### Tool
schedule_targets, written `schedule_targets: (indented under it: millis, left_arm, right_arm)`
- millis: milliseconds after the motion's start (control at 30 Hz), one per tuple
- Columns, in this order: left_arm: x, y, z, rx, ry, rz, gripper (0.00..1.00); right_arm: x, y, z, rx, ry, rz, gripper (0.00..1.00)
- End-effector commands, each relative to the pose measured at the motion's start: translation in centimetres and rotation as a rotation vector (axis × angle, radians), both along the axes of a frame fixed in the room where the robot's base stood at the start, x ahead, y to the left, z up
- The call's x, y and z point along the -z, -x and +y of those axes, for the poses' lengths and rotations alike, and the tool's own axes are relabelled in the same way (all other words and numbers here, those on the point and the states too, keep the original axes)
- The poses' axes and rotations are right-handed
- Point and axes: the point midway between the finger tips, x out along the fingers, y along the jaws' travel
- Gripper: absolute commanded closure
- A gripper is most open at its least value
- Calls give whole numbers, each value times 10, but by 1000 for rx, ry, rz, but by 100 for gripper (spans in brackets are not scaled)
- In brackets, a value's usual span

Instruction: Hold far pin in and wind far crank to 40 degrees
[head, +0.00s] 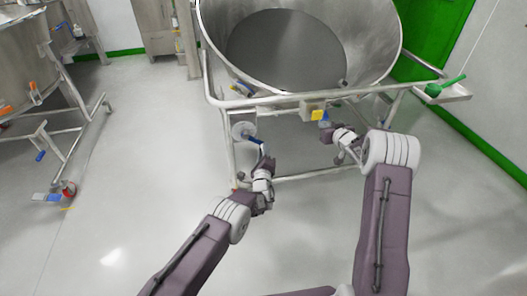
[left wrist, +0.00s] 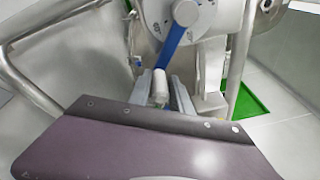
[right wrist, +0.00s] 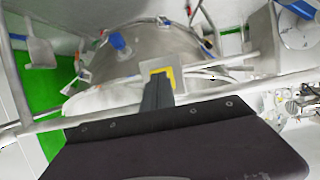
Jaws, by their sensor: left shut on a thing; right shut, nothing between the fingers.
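The far crank is a blue arm (head: 256,141) on a round grey dial plate (head: 243,130), at the left of the vessel's frame. In the left wrist view the blue crank arm (left wrist: 175,45) slants down from the dial (left wrist: 208,15) to a pale handle (left wrist: 160,84). My left gripper (head: 264,160) is shut on that handle. My right gripper (head: 329,126) is shut and empty, its fingertips at a grey block (head: 308,108) with a yellow plate (head: 317,115). In the right wrist view the fingers overlap the yellow plate (right wrist: 164,72). The pin is hidden; I cannot tell how far in it is.
A large tilted steel vessel (head: 385,40) sits in a tubular frame (head: 290,97) ahead. A green scoop (head: 440,88) lies on a side tray at right. Another wheeled vessel stand (head: 75,100) is at left. The floor between is clear.

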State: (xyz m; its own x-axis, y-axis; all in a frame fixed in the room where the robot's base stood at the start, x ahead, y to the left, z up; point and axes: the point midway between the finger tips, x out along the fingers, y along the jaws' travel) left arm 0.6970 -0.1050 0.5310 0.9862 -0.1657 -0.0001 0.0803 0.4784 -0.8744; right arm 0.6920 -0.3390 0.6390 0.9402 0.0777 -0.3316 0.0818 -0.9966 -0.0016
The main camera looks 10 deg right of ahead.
Motion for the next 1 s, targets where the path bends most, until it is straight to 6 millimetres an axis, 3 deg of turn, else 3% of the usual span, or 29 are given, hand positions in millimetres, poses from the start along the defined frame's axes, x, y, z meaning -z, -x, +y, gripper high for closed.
schedule_targets:
  millis: [400, 833, 867, 900, 933, 1000]
  left_arm:
    - [-4, -2, 2, -4, 3, -9, 100]
    - [-4, -2, 2, -5, 4, -9, 100]
    - [-4, -2, 2, -5, 4, -9, 73]
    - [-4, -2, 2, -5, 3, -8, 62]
    - [-4, -2, 2, -5, 3, -8, 53]
    - [-3, -2, 2, -4, 3, -6, 49]
  right_arm:
    - [-1, 37, -3, 1, 0, 0, 100]
    - [-1, 38, -3, 1, 0, -1, 100]
    - [-1, 38, -3, 1, 0, -1, 100]
    - [-1, 38, -3, 1, 0, -1, 100]
    - [-1, 38, -3, 1, 0, -1, 100]
    - [-1, 38, -3, 1, 0, -1, 100]
